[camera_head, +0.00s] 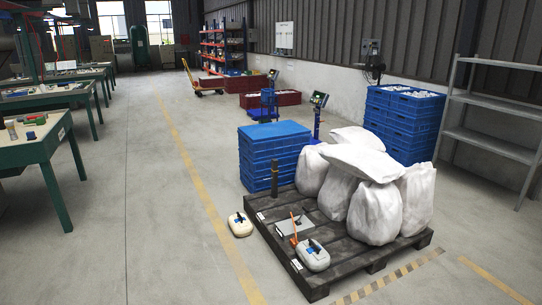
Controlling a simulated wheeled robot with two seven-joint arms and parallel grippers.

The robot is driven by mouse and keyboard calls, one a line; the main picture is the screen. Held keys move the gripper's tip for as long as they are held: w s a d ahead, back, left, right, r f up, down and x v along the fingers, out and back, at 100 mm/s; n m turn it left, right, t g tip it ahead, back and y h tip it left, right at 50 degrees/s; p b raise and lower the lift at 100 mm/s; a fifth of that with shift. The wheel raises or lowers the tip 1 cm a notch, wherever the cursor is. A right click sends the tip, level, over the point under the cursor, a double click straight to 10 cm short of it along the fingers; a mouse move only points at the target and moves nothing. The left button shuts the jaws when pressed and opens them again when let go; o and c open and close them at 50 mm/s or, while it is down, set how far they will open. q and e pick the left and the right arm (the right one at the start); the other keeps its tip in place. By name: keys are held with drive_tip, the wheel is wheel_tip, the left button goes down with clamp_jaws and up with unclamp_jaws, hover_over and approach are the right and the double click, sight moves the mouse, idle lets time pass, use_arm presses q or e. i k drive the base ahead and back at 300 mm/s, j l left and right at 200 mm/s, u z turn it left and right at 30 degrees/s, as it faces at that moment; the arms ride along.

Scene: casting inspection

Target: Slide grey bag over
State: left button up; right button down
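Several pale, whitish-grey bags are heaped on a dark pallet (372,258). One bag (362,161) lies flat across the top of the others. A bag (376,213) stands upright at the front, another bag (418,198) stands at the right, and a bag (312,171) stands at the left behind. A further bag (338,193) is partly hidden between them. No bag is clearly greyer than the rest. Neither of my grippers shows in this view.
Blue crates (262,160) and more blue crates (400,125) stand behind; a metal shelf (490,145) is right. The left aisle is clear.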

sight(313, 255)
drive_tip(key=i+z, duration=0.45)
drive_tip(key=i, duration=1.2)
drive_tip(key=i+u, duration=0.25)
drive_tip(key=i, duration=0.45)
drive_tip(key=i+l+u, duration=0.25)
drive_tip(key=i, duration=0.4)
drive_tip(key=j, duration=0.1)
